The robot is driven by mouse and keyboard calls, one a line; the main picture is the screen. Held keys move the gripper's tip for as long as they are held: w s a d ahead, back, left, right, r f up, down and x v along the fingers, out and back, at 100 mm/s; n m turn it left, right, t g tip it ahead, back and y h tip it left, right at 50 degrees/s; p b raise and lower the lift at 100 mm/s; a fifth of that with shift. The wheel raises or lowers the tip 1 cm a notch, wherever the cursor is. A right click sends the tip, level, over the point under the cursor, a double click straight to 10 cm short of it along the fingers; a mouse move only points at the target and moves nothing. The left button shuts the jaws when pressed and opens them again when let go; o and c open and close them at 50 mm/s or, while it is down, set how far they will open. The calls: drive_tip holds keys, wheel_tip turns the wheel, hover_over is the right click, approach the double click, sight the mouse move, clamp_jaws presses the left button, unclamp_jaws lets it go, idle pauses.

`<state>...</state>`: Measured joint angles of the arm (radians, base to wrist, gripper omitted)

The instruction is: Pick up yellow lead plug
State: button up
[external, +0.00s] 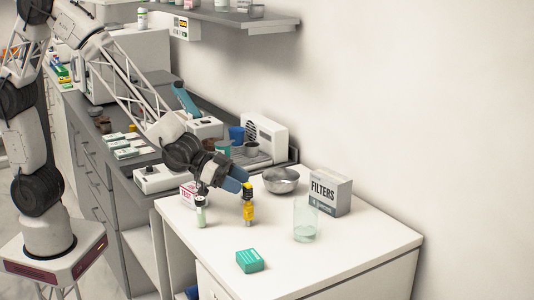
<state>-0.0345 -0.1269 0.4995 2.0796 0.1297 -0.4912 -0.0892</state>
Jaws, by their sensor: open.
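A yellow upright piece with a dark band and a yellow top (248,204), which looks like the yellow lead plug, stands on the white table (330,258). My gripper (238,180) has blue-grey fingers and is open. It hangs just above and to the left of the plug's top, with its fingers pointing right and down. The fingertips overlap or come close to the top of the plug in this view; I cannot tell whether they touch. Nothing is visibly held.
A small green-and-white vial (201,212) stands left of the plug, by a TEST box (187,194). A clear beaker (306,222), a metal bowl (281,180) and a FILTERS box (331,191) stand to the right. A teal box (250,261) lies in front. The table's right front is clear.

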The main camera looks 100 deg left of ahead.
sight(251, 185)
idle(0.3)
drive_tip(key=shift+x, duration=2.6)
drive_tip(key=shift+d+f, duration=0.1)
drive_tip(key=shift+d, duration=0.05)
clamp_jaws()
drive_tip(key=r, duration=0.3)
drive_tip(key=shift+s+r, duration=0.35)
drive_tip(key=s+r, duration=0.1)
drive_tip(key=s, duration=1.4)
drive_tip(key=shift+s+r, duration=0.15)
drive_tip(key=shift+s, duration=0.05)
drive_tip(key=shift+d, duration=0.1)
